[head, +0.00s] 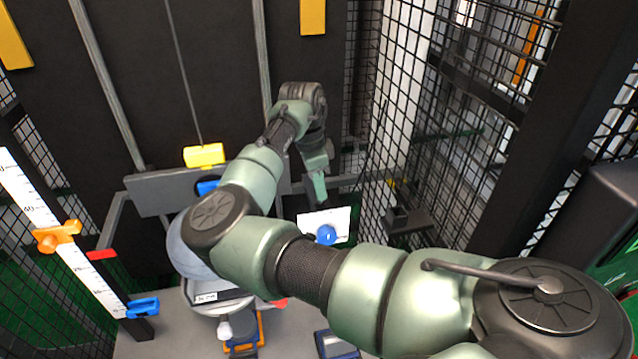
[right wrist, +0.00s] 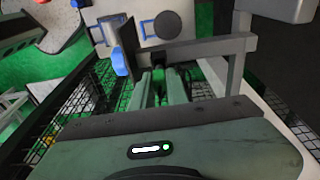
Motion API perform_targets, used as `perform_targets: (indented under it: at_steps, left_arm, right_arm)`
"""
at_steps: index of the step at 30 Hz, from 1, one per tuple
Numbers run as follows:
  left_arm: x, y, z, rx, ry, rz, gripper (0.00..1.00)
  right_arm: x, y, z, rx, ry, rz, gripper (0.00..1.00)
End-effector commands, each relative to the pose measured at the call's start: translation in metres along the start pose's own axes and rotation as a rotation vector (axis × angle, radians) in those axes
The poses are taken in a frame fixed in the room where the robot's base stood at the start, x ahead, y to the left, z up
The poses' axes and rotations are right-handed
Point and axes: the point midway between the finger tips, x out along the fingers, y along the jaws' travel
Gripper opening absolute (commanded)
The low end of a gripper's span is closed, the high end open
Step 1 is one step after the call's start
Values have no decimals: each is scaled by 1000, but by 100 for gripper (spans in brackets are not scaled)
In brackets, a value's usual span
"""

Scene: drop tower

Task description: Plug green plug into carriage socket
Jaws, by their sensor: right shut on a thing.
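My right gripper (head: 319,196) points down beside the grey carriage frame, above a white panel with a blue knob. In the right wrist view its two pale green fingers (right wrist: 161,88) are shut on a small green thing, which looks like the green plug; the fingers hide most of it. A grey bracket (right wrist: 195,48) stands close beyond the fingertips in that view. In the head view a grey crossbar (head: 150,193) with a yellow block (head: 204,155) above it hangs behind my right arm. I cannot make out the carriage socket. My left gripper is not in view.
The blue knob (head: 326,235) sits on the white panel (head: 337,217) below the gripper. Black mesh (head: 385,140) stands close to the right. A ruler (head: 62,235) with orange and blue sliders is at left. A grey table (head: 165,345) holds several small items.

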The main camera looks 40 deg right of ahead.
Motion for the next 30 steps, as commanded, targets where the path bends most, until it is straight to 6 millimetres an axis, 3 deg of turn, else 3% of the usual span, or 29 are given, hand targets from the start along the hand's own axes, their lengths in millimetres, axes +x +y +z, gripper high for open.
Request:
perform_targets:
  at_steps: [30]
  left_arm:
    - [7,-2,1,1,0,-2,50]
  right_arm:
    - [27,0,4,-1,1,1,0]
